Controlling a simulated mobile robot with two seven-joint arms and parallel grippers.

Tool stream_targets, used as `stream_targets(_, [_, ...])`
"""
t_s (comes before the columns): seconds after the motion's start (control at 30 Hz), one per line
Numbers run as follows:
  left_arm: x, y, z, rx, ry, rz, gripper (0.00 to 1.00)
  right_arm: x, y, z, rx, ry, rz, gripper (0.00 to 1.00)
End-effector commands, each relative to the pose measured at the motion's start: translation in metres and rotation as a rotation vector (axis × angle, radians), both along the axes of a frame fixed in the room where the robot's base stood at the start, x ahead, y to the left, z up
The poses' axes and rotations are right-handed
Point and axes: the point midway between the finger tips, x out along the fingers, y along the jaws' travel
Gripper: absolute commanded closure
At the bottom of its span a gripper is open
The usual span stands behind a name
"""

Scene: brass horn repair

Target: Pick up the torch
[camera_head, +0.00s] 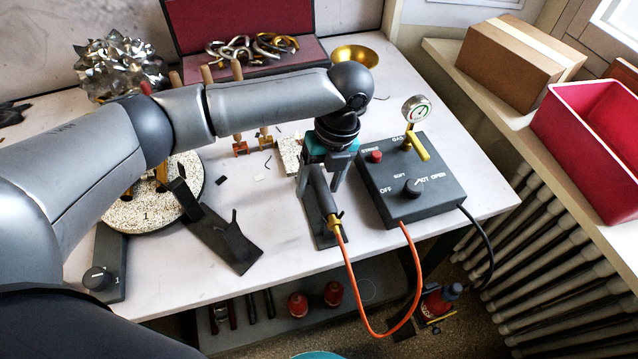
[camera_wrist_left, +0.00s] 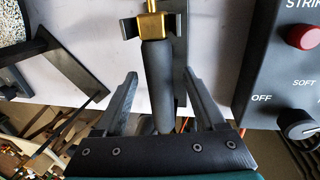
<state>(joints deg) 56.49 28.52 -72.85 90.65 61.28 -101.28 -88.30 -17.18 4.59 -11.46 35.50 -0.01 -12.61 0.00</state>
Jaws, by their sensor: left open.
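The torch (camera_head: 323,190) has a dark grey handle and a brass fitting, with an orange hose running from it. It rests on a dark stand near the table's front edge. In the left wrist view the torch (camera_wrist_left: 157,75) lies between the two fingers of my left gripper (camera_wrist_left: 160,95). The fingers stand apart on both sides of the handle, with gaps showing. In the head view my left gripper (camera_head: 325,175) is over the torch from above. My right gripper is not in view.
A dark gas control box (camera_head: 410,185) with a red button, knob and gauge (camera_head: 417,108) stands close right of the torch. A second dark stand (camera_head: 228,243) and a round speckled turntable (camera_head: 135,215) are to the left. The hose (camera_head: 365,325) loops below the table edge.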

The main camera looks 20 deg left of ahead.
Motion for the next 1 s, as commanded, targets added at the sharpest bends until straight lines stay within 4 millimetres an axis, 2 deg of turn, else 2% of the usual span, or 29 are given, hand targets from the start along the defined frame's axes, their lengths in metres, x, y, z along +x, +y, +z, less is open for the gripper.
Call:
stream_targets(0.23, [-0.0001,0.0008,-0.0026,0.000,-0.001,0.000,0.29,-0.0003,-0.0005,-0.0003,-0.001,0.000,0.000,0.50])
stream_targets(0.87, [-0.0001,0.0005,-0.0022,-0.001,-0.001,0.000,1.00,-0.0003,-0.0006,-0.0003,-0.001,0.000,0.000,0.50])
stream_targets(1.0, [0.0000,0.0004,-0.0022,-0.001,-0.001,0.000,1.00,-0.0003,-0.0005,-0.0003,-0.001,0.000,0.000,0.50])
